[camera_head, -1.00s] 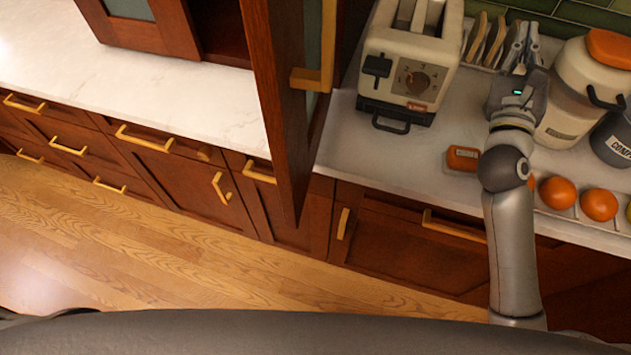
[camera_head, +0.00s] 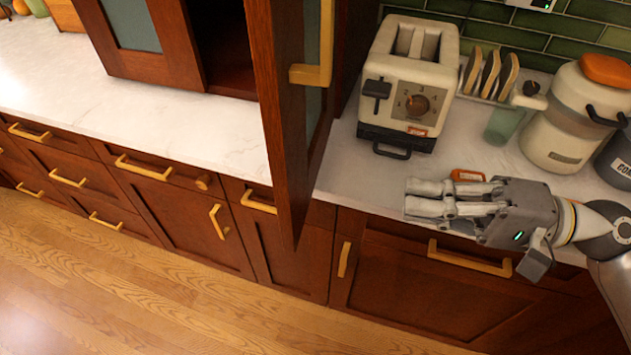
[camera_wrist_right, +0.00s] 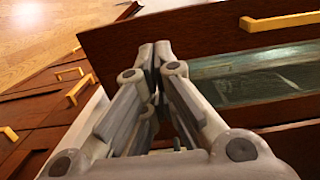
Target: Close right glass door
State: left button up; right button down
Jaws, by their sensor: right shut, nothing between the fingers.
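The right glass door (camera_head: 268,100) stands open, seen nearly edge-on in the head view, with a dark wood frame, a greenish glass pane and a brass handle (camera_head: 322,70). In the right wrist view, a wood-framed glass door (camera_wrist_right: 255,75) with a brass handle (camera_wrist_right: 280,21) fills the upper right. My right gripper (camera_head: 410,198) is shut and empty, above the counter's front edge. It points left, to the right of the door and apart from it in the head view. In the wrist view, its fingertips (camera_wrist_right: 153,52) meet near the door's left end. My left gripper is not in view.
A toaster (camera_head: 408,85) stands on the right counter beside the door. Behind my right gripper are a toast rack (camera_head: 487,75), a green cup (camera_head: 503,125) and a canister (camera_head: 560,125). The left counter (camera_head: 140,110) is largely clear. Drawers with brass handles line the front below.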

aim_at(295, 177)
jog(key=p+x, duration=0.2)
jog(key=x, duration=0.4)
jog(key=p+x, duration=0.3)
jog(key=x, duration=0.3)
jog(key=shift+w+a+r, duration=0.1)
jog(key=shift+a+r, duration=0.05)
jog(key=shift+r, duration=0.1)
jog(key=shift+w+a+f+p, duration=0.2)
jog(key=shift+a+p, duration=0.25)
jog(key=shift+a, duration=0.2)
